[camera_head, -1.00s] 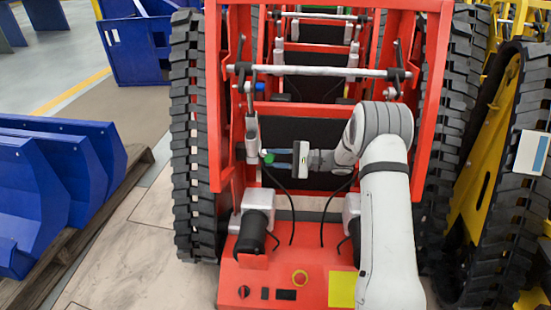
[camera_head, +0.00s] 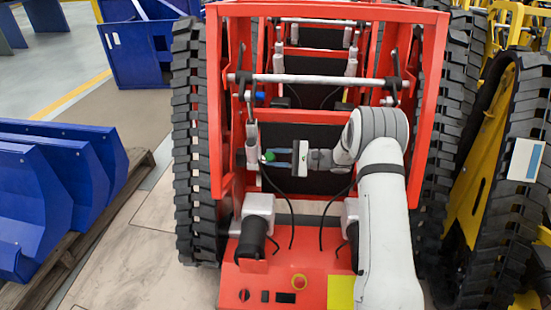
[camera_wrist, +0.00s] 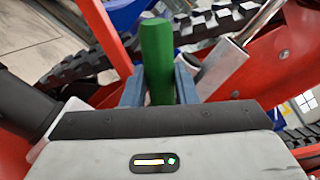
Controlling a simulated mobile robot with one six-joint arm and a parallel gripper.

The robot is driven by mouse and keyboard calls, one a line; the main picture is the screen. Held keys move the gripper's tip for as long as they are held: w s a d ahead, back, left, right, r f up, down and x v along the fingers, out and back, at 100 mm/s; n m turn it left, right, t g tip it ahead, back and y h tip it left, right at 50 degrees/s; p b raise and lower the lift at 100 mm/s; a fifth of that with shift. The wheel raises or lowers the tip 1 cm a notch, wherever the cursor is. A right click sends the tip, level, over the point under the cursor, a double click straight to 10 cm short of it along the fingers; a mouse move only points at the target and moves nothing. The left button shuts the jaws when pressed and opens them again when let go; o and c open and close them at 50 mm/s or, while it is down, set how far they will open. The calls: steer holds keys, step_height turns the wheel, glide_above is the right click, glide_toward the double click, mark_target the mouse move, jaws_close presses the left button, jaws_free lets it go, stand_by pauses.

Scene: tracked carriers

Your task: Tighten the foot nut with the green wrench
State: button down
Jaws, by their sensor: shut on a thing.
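My gripper (camera_head: 272,156) is shut on the green wrench (camera_wrist: 157,60). In the wrist view the wrench shows as a green bar standing between the two blue-grey fingers. In the head view only a small green end (camera_head: 269,156) shows at the fingertips. The gripper reaches left inside the red frame, close beside the grey cylinder (camera_head: 252,148) on the frame's left side. I cannot make out the foot nut, nor whether the wrench touches it.
The red tracked carrier (camera_head: 330,14) surrounds my arm, with a cross bar (camera_head: 315,79) above it and black cables below. Black tracks (camera_head: 190,140) flank it. Blue parts (camera_head: 60,180) lie on a pallet at left; a yellow tracked machine (camera_head: 490,150) stands close at right.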

steer(key=shift+w+r+m, duration=0.3)
steer(key=shift+r, duration=0.1)
steer(key=shift+w+r+m+p, duration=0.5)
steer(key=shift+w+p, duration=0.05)
steer(key=shift+p, duration=0.5)
steer(key=shift+w+d+r+m+p, duration=0.1)
steer(key=shift+w+r+m+p, duration=0.35)
steer(key=shift+w+m+p, duration=0.2)
steer(key=shift+w+r+m+p, duration=0.4)
steer(key=shift+w+m+p, duration=0.15)
steer(key=shift+w+p, duration=0.1)
